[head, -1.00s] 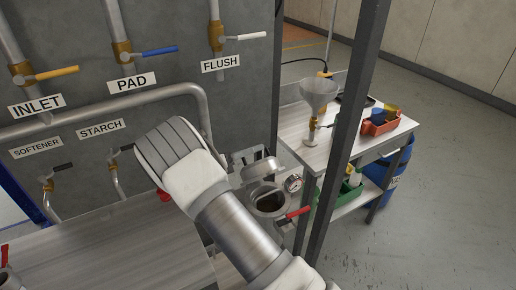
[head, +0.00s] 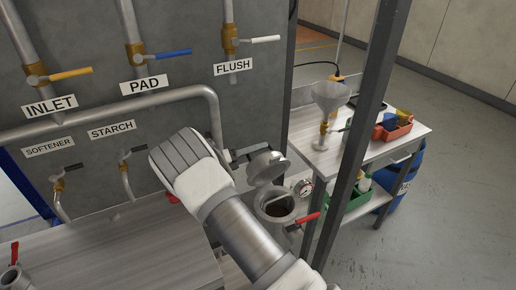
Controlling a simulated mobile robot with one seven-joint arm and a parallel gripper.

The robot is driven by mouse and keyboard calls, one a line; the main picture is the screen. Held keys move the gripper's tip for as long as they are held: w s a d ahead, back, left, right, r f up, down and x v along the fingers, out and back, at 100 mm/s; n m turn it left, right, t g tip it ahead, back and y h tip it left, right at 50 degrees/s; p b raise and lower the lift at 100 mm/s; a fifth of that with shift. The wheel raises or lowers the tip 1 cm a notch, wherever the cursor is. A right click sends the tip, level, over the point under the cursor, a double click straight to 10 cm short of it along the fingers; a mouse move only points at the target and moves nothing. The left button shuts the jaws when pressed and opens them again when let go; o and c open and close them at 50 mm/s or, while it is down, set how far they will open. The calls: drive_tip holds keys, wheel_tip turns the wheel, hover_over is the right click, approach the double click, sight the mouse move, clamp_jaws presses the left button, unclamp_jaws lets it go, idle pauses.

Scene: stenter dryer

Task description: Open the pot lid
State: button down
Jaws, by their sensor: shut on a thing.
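The pot (head: 293,214) is a round grey metal vessel right of my forearm, with its dark mouth showing. Its pot lid (head: 267,167) is a metal disc standing tilted up at the back of the mouth, clear of the rim on the near side. My gripper (head: 240,156) is at the lid's left edge, shut on the lid. My wrist and forearm hide most of the fingers, so the exact grip cannot be seen.
A pressure gauge (head: 303,187) and a red-handled valve (head: 305,219) sit at the pot's right. A dark upright post (head: 360,135) stands right of it. A side table (head: 402,140) bears a funnel (head: 331,97) and a red bin (head: 393,130). Pipes and valves line the wall behind.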

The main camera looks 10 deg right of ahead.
drive_tip(key=shift+f, duration=0.25)
drive_tip(key=c, duration=0.9)
unclamp_jaws()
drive_tip(key=shift+r, duration=0.1)
drive_tip(key=shift+a, duration=0.1)
drive_tip(key=b+v, duration=0.1)
drive_tip(key=v, duration=0.6)
drive_tip(key=shift+a, duration=0.15)
drive_tip(key=shift+s, duration=0.1)
